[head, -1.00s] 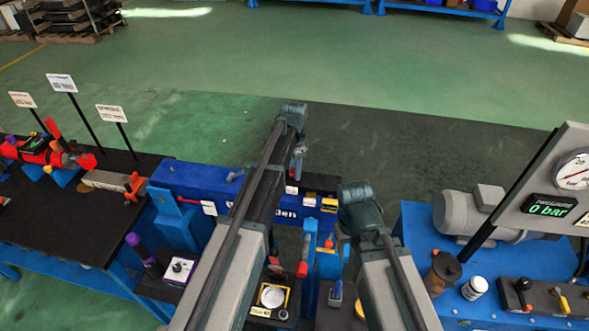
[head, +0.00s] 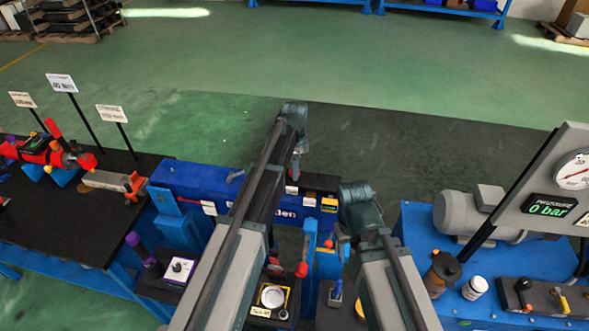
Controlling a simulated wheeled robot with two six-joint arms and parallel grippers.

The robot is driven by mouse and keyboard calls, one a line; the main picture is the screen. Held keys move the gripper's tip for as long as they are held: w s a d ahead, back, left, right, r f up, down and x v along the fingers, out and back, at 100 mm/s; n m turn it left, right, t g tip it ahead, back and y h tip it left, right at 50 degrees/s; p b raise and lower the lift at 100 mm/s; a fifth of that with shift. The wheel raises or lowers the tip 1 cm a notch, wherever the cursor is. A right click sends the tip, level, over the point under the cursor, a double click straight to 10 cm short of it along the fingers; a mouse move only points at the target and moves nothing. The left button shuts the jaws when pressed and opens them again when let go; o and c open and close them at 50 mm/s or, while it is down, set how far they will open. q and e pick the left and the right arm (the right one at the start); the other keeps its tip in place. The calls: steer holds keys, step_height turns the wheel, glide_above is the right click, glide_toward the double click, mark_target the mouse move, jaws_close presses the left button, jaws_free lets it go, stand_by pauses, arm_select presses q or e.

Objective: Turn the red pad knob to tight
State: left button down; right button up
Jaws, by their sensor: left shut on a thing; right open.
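My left arm reaches forward over the blue unit, and its gripper (head: 297,166) hangs down at the far end. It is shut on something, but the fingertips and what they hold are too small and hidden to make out. A red knob-like part (head: 302,270) stands upright nearer to me, beside a blue upright, apart from the visible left gripper. I cannot tell whether it is the pad knob. My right gripper (head: 343,246) is open below its wrist, close to a small orange ball-ended part (head: 329,243); I cannot tell if they touch.
A dark blue box (head: 185,178) stands left of my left arm. A black-topped bench (head: 60,215) holds red equipment. At right a blue table (head: 415,225) carries a grey motor (head: 462,217) and a gauge panel reading 0 bar (head: 548,205). Open floor lies beyond.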

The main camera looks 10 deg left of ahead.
arm_select(q)
steer(key=shift+c, duration=2.2)
jaws_free()
step_height(320, 180, up, 14)
steer(key=p, duration=1.4)
steer(key=shift+f, duration=0.15)
steer(key=s+d+f+n+b, duration=0.2)
steer(key=s+f+n+b, duration=0.1)
steer(key=s, duration=0.6)
steer(key=s+d+f+n+b, duration=0.3)
steer(key=s+f+b, duration=0.3)
steer(key=s, duration=0.3)
steer(key=s+d+f+n+y+b, duration=0.1)
steer(key=s+d+f+n+b, duration=0.2)
steer(key=s, duration=0.6)
steer(key=shift+s+f+n+b, duration=0.35)
steer(key=shift+f+n+b, duration=0.5)
steer(key=shift+b, duration=0.25)
